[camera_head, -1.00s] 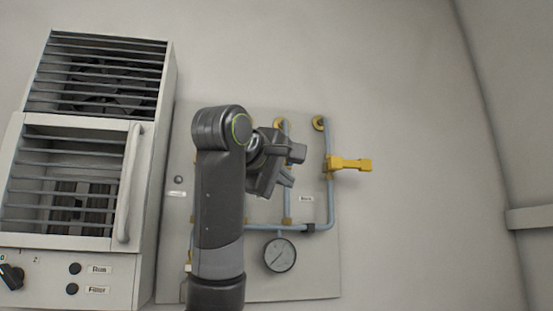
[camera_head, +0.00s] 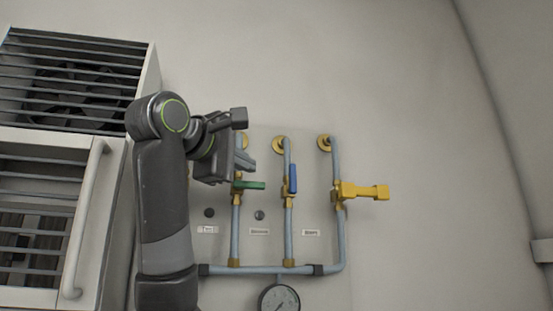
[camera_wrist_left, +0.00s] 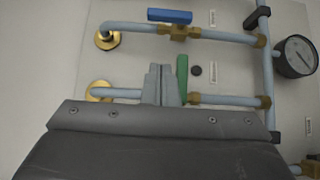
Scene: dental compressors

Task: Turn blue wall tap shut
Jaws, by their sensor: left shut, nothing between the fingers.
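The blue tap (camera_head: 293,178) is the middle one of three taps on the wall pipes in the head view. Its handle is upright, in line with its vertical pipe. In the left wrist view the blue handle (camera_wrist_left: 170,16) lies along its pipe near the top edge. My left gripper (camera_head: 248,164) is shut and empty, to the left of the blue tap and just above the green tap (camera_head: 249,185). In the left wrist view its fingertips (camera_wrist_left: 162,80) are close beside the green handle and apart from the blue one. My right gripper is not in view.
The green handle stands across its pipe. A yellow tap (camera_head: 362,191) sticks out to the right of the blue one. A pressure gauge (camera_head: 279,299) hangs below the pipes. A louvred cabinet (camera_head: 95,160) stands at the left. The wall at the right is bare.

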